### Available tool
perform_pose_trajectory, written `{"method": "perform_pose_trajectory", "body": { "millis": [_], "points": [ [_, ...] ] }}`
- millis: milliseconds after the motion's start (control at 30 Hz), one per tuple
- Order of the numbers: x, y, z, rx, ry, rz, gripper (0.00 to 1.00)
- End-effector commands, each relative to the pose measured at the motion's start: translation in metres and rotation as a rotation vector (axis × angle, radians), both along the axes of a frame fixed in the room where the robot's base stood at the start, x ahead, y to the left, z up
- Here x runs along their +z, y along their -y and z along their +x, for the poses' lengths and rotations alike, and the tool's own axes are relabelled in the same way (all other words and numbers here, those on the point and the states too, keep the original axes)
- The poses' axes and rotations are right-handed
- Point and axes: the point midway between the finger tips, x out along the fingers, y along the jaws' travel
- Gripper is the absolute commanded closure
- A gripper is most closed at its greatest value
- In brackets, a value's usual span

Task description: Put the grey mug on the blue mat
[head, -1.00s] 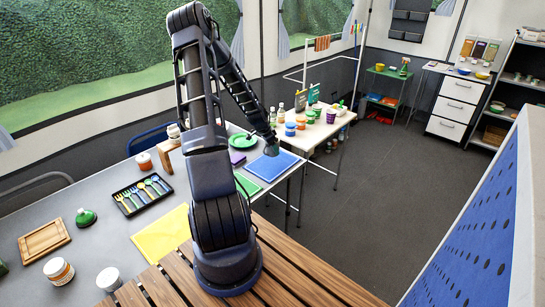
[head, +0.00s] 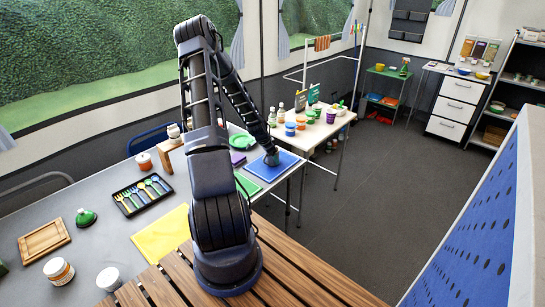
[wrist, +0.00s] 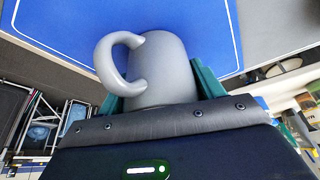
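The grey mug (wrist: 168,72) is between the two teal fingers of my gripper (wrist: 160,98) in the wrist view, its handle to the left. The fingers are against its sides. The blue mat (wrist: 212,22) fills the background behind the mug. In the head view the blue mat (head: 285,170) lies at the right end of the grey table, and my gripper (head: 271,157) is over it, low down. The mug is small and dark there, and I cannot tell whether it touches the mat.
A green mat (head: 263,165) and a green plate (head: 242,141) lie close by the blue mat. A purple block (head: 237,158) is to the left. A white table (head: 322,130) with several jars and cups stands beyond. A cutlery tray (head: 143,194) is further left.

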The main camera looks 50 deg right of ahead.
Motion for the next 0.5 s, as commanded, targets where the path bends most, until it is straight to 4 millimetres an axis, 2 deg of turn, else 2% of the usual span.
{"method": "perform_pose_trajectory", "body": {
  "millis": [33, 100, 367, 500],
  "points": [
    [0.0004, 0.0001, 0.0001, 0.0, 0.0, 0.0, 0.23],
    [0.0004, 0.0001, 0.0001, 0.0, 0.0, 0.0, 0.13],
    [0.0008, 0.0, 0.0001, 0.0, 0.0, 0.0, 0.13],
    [0.0074, -0.0014, 0.0012, 0.001, 0.001, -0.002, 0.13]
  ]
}}
